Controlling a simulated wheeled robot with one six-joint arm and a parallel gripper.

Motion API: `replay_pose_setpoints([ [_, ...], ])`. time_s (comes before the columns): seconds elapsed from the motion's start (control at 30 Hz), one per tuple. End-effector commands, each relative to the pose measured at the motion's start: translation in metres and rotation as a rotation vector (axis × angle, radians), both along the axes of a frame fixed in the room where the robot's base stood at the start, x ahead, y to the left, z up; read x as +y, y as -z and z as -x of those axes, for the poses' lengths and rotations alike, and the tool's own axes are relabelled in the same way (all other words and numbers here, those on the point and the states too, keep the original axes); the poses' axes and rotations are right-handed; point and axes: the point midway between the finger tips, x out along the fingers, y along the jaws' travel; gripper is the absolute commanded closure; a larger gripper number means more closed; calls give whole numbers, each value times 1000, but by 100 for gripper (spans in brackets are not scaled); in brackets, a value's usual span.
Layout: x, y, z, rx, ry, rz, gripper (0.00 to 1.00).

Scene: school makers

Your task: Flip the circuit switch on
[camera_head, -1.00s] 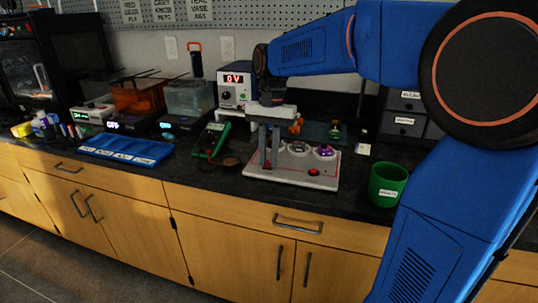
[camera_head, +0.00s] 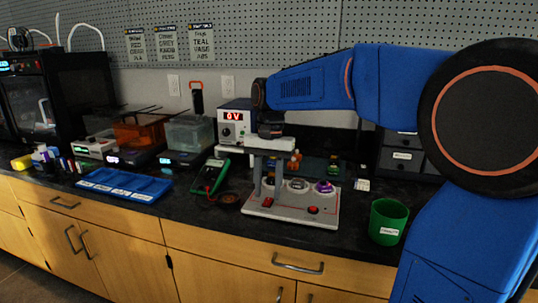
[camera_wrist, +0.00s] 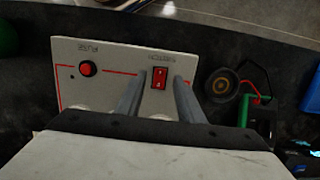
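The circuit board (camera_head: 285,214) is a pale grey panel on the counter. Its red rocker switch (camera_wrist: 159,78) shows in the wrist view, near the board's edge beside a printed label. A round red button (camera_wrist: 88,68) sits elsewhere on the board; it also shows in the head view (camera_head: 313,210). My gripper (camera_wrist: 160,74) points down over the board with its two grey fingers apart, one on each side of the switch in the wrist view. It holds nothing. Whether the fingertips touch the board or switch is unclear. The gripper also shows in the head view (camera_head: 266,188).
A power supply (camera_head: 236,129) reading 0V stands behind the board. A green multimeter (camera_head: 210,176) and a black coil-like disc (camera_head: 228,201) lie to its left. A blue tray (camera_head: 124,185) is farther left. A green cup (camera_head: 387,221) stands at right, near the counter's front edge.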

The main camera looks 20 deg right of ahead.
Motion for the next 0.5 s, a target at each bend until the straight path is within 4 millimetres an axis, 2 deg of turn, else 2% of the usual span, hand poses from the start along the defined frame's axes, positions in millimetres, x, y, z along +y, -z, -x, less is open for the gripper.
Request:
replay_pose_setpoints([
  [0.5,-8,-102,-12,-3,0,0,66],
])
